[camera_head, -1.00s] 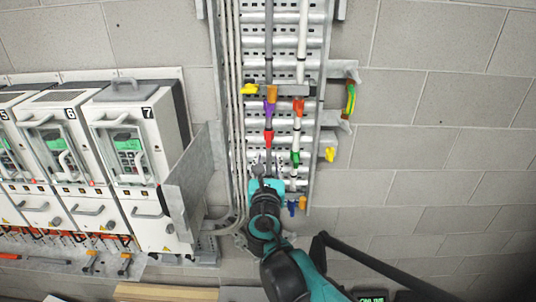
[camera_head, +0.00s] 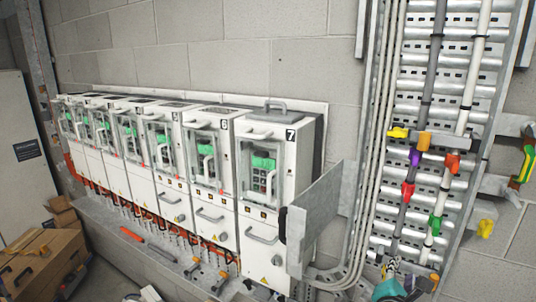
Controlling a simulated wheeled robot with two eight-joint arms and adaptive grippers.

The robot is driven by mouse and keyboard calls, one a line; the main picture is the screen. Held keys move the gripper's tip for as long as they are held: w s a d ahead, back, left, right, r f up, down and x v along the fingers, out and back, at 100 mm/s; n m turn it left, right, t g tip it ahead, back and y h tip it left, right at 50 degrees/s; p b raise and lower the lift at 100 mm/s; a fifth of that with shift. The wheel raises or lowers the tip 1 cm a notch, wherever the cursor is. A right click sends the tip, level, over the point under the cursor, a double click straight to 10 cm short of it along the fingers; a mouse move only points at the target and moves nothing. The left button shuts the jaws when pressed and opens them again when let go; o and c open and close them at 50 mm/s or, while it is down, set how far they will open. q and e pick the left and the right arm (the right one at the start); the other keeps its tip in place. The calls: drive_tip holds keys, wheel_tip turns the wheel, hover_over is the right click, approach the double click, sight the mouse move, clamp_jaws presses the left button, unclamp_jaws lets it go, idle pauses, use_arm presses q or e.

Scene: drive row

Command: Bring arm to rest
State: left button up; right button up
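My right gripper (camera_head: 391,270) shows only in part at the bottom edge, right of centre, in front of the lower end of the cable ladder. Its teal and dark parts are small and mixed with coloured pieces behind it. I cannot tell whether its fingers are open or shut, or whether it touches anything. The rest of my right arm is below the picture. My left gripper is not in view.
A row of white drive units (camera_head: 265,185) runs along the block wall. A grey metal plate (camera_head: 315,215) juts out beside unit 7. The cable ladder (camera_head: 455,95) carries coloured clips. Cardboard boxes (camera_head: 45,262) stand at lower left.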

use_arm(q)
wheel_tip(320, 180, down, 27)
drive_tip(key=b, duration=2.4)
drive_tip(key=shift+b, duration=0.35)
use_arm(e)
drive_tip(key=s+a+f+m+g+y, duration=0.2)
drive_tip(key=f+m, duration=0.5)
drive_tip(key=f, duration=0.7)
drive_tip(key=s+a+f+m+g+y, duration=0.2)
drive_tip(key=s+a+f+m+y, duration=0.2)
drive_tip(key=f, duration=1)
drive_tip(key=s+a+f+m+g+y, duration=0.1)
drive_tip(key=s+a+f+m+y, duration=0.2)
drive_tip(key=s+a+f+m, duration=0.4)
wheel_tip(320, 180, down, 8)
drive_tip(key=a+m, duration=0.2)
drive_tip(key=m, duration=0.1)
drive_tip(key=shift+s+r+g, duration=0.25)
drive_tip(key=shift+s+g, duration=0.05)
drive_tip(key=shift+g, duration=0.1)
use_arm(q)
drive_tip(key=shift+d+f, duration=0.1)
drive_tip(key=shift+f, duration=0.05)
